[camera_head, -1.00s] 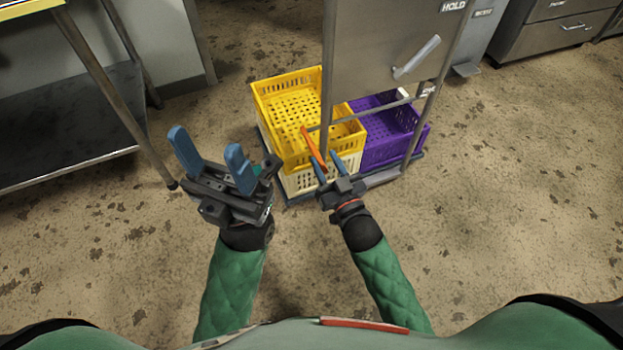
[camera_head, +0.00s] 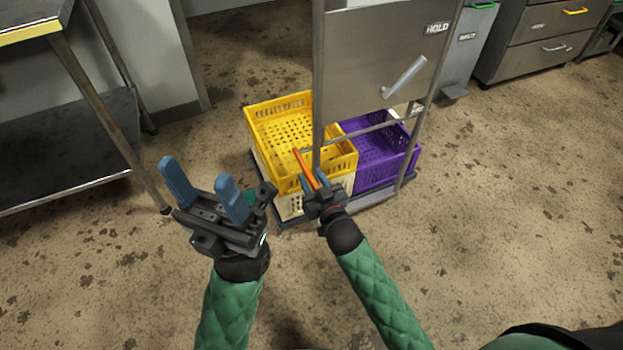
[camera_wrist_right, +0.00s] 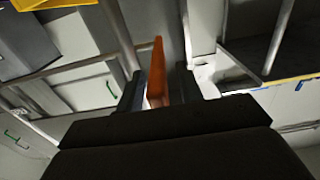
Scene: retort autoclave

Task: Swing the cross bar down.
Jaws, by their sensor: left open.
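A flat orange bar (camera_head: 303,166) slants up and left from my right gripper (camera_head: 315,183), beside the steel post of the panel stand. Its upper end meets a thin grey bar (camera_head: 372,130) running across under the panel; I cannot tell whether the two are joined. In the right wrist view the orange bar (camera_wrist_right: 157,75) stands between the two fingers (camera_wrist_right: 160,92), which look close against both its sides. The gripper appears shut on it. My left gripper (camera_head: 205,190) is open and empty, left of the crates, fingers pointing up.
A steel panel (camera_head: 380,55) with a slanted grey handle (camera_head: 404,77) stands on the posts. A steel table (camera_head: 75,135) is at left. Open floor lies at right.

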